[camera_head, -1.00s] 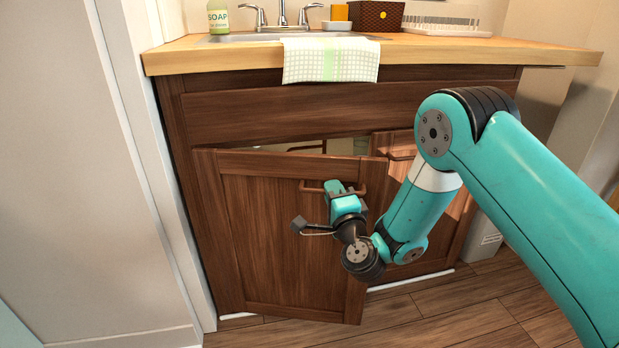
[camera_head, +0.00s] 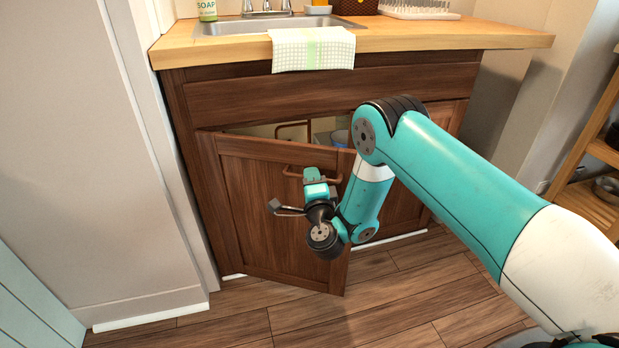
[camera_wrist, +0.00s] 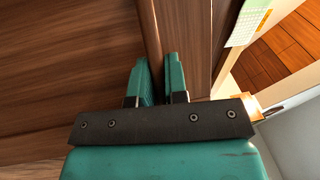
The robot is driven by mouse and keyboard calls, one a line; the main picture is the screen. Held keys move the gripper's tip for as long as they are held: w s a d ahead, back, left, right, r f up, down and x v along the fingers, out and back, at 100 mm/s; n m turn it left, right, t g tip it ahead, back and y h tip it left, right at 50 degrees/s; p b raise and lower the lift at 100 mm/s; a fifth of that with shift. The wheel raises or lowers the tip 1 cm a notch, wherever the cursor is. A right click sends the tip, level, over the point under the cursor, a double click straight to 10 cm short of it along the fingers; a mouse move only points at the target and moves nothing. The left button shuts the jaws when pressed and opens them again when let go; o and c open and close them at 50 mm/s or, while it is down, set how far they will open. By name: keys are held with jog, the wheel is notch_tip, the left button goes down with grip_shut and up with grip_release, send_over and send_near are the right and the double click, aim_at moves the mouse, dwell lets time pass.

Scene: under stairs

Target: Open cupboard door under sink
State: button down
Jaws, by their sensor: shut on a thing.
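The left cupboard door (camera_head: 262,228) under the sink is brown wood and stands part-way open, swung out from its left side. A gap shows the dim inside above its top edge. Its handle (camera_head: 291,173) is a brown bar near the top right of the door. My gripper (camera_head: 313,177) is at this handle, shut on it. In the wrist view my teal fingers (camera_wrist: 158,80) close on either side of the brown handle bar (camera_wrist: 149,35). The right cupboard door (camera_head: 408,205) looks closed and is partly hidden by my arm.
The wooden countertop (camera_head: 430,40) holds the sink (camera_head: 235,27), with a checked towel (camera_head: 312,50) hanging over its front. A pale wall (camera_head: 110,150) stands close on the left. Wooden shelves (camera_head: 590,150) stand at the right. The floor (camera_head: 380,300) before the cupboard is clear.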

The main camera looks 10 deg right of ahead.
jog(key=c, duration=1.2)
grip_release()
jog(key=shift+a+r, duration=0.15)
jog(key=shift+o, duration=0.2)
jog(key=s+f+b, duration=0.3)
jog(key=s+b, duration=1.4)
jog(key=b, duration=1.4)
jog(key=shift+a+f+b, duration=0.2)
jog(key=shift+a+b, duration=0.15)
jog(key=shift+a, duration=0.1)
jog(key=shift+c, duration=0.5)
